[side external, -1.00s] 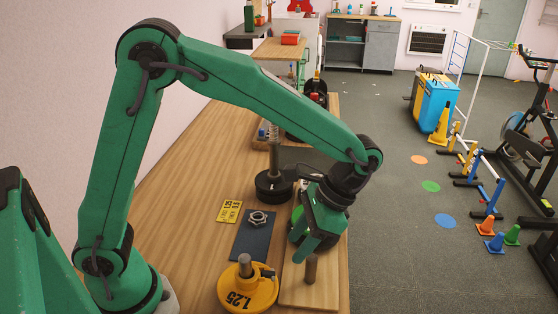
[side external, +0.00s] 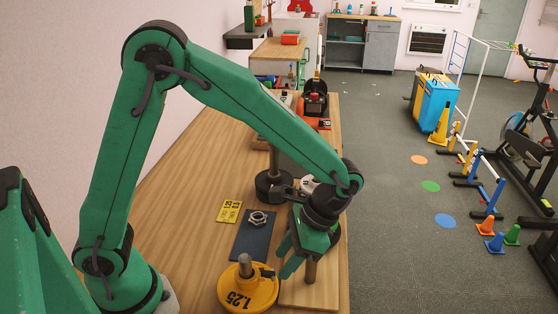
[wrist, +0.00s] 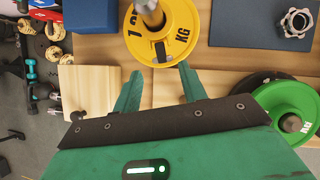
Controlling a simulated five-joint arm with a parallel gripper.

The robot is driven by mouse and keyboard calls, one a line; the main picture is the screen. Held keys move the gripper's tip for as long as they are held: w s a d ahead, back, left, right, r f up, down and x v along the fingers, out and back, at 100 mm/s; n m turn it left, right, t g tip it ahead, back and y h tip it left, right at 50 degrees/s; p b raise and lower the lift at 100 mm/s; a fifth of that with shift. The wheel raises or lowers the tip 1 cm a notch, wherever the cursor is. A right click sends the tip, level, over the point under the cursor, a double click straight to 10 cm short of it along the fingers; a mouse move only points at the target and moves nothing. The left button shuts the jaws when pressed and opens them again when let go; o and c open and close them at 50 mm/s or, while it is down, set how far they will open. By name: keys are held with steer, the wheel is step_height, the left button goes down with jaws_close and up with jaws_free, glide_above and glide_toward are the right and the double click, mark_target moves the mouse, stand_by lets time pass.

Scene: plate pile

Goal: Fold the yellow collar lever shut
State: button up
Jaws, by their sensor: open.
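A yellow weight plate marked 1.25 (side external: 234,295) lies at the front of the bench around an upright metal post (side external: 245,265). A small dark collar part (side external: 266,272) sits beside the post on the plate; I cannot make out a separate yellow lever. In the wrist view the yellow plate (wrist: 180,45) is at the top centre, with a dark piece hanging over its near face. My gripper (side external: 288,256) is just right of the plate and above it, tilted down. In the wrist view my gripper's (wrist: 160,74) two green fingers are apart, empty, and short of the plate.
A green plate (wrist: 275,103) is at the right of the wrist view. A dark plate (side external: 268,190) is behind.

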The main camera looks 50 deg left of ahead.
mark_target(274, 273)
steer(key=shift+x, duration=1.75)
steer(key=shift+a, duration=0.1)
steer(key=c, duration=0.5)
